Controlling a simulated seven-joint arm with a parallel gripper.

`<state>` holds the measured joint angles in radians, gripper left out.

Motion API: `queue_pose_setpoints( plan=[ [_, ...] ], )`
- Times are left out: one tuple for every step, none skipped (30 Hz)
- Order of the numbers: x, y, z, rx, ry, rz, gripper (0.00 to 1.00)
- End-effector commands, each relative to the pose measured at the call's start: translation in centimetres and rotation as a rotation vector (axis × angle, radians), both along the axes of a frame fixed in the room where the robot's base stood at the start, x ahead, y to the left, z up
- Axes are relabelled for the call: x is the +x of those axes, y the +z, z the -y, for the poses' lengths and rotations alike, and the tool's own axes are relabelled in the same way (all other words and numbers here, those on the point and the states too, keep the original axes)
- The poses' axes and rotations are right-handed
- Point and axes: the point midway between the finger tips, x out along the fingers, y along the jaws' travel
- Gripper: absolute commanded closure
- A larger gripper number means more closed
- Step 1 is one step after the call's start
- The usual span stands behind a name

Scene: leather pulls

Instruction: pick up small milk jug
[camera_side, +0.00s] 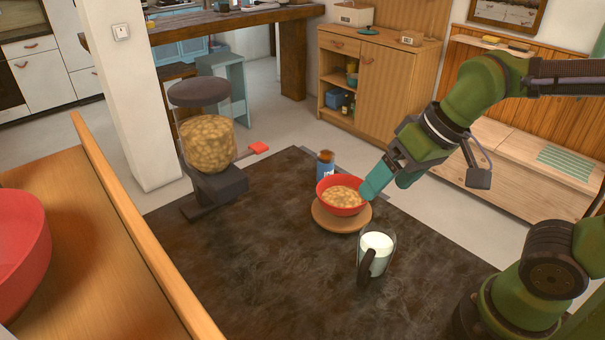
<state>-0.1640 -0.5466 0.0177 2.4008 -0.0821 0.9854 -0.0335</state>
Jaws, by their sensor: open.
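The small milk jug (376,254) is clear with white milk inside and a dark handle on its near left side. It stands upright on the dark tabletop (290,290), in front of the red bowl. My gripper (372,192) has teal fingers and is behind and above the jug, close to the right rim of the red bowl (341,196). The jaws are open and nothing shows between them. I cannot tell whether a finger touches the bowl.
The bowl holds cereal and sits on a round wooden board (340,219). A blue container (325,165) stands behind it. A cereal dispenser (208,140) with a red lever stands at the back left. The front middle of the tabletop is clear.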

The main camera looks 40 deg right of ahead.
Motion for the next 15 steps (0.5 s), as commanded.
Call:
queue_pose_setpoints(
  plan=[
    [0.2,-0.6,-1.4,-0.045,0.088,-0.069,0.12],
    [0.2,-0.9,-2.1,-0.074,0.138,-0.105,0.12],
    [0.2,-1.1,-2.9,-0.114,0.201,-0.153,0.12],
    [0.2,-1.3,-3.4,-0.144,0.245,-0.187,0.12],
    [0.2,-1.4,-3.8,-0.173,0.288,-0.219,0.12],
    [0.1,-1.5,-4.3,-0.21,0.34,-0.259,0.12],
    [0.1,-1.5,-4.6,-0.237,0.375,-0.286,0.12],
    [0.0,-1.5,-4.8,-0.258,0.401,-0.309,0.12],
    [0.0,-1.3,-4.7,-0.28,0.424,-0.33,0.12],
    [0.0,-1.1,-4.6,-0.291,0.434,-0.341,0.12],
    [-0.2,-0.9,-4.4,-0.296,0.438,-0.347,0.12],
    [-0.3,-0.9,-4.2,-0.303,0.445,-0.355,0.12],
    [-0.4,-1.1,-4.2,-0.305,0.449,-0.361,0.12],
    [-0.6,-1.4,-4.1,-0.304,0.453,-0.368,0.12],
    [-0.6,-2.0,-4.1,-0.305,0.456,-0.37,0.12]
  ],
)
